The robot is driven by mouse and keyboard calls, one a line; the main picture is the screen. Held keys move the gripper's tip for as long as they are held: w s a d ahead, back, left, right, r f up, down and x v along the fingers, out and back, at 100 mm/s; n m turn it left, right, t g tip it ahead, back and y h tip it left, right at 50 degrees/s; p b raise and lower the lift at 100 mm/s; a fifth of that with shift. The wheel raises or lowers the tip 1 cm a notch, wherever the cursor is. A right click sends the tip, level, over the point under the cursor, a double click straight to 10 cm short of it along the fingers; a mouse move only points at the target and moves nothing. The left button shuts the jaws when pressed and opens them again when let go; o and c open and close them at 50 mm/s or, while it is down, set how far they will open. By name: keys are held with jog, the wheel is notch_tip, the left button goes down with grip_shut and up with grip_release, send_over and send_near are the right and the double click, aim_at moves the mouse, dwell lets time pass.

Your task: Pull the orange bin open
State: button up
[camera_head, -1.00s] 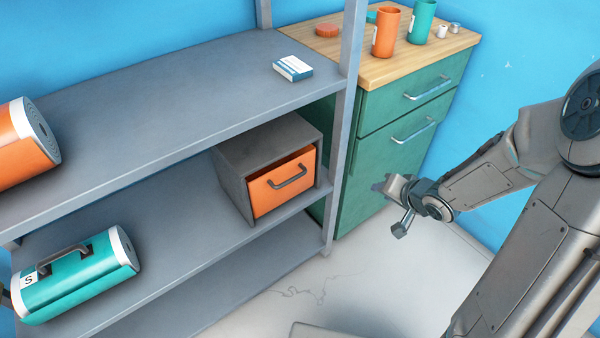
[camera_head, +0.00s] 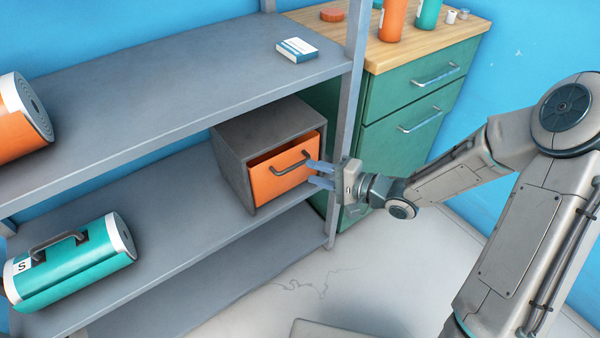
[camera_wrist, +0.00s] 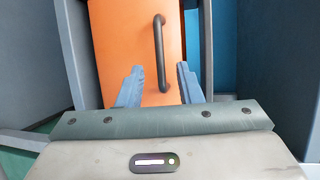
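The orange bin (camera_head: 270,184) is a drawer front in a grey box (camera_head: 232,165) on the middle shelf. It sits very slightly forward of the box, with a dark gap along its top. Its dark bar handle (camera_head: 291,164) spans the front. My gripper (camera_head: 318,174) is in front of the bin at the handle's right end, its blue fingers pointing at the bin. In the wrist view the orange front (camera_wrist: 122,45) fills the middle, and the handle (camera_wrist: 160,55) lies between the two open fingertips (camera_wrist: 160,72). Contact with the handle is not visible.
The shelf's grey upright post (camera_head: 345,120) stands just beside my gripper. A green cabinet (camera_head: 400,135) is behind it to the right. A teal canister (camera_head: 75,260) lies on the middle shelf at left. The floor (camera_head: 300,270) in front is clear.

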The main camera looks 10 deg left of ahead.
aim_at(278, 162)
jog(key=b+x, duration=0.1)
jog(key=x, duration=0.4)
jog(key=shift+a, duration=0.15)
grip_shut()
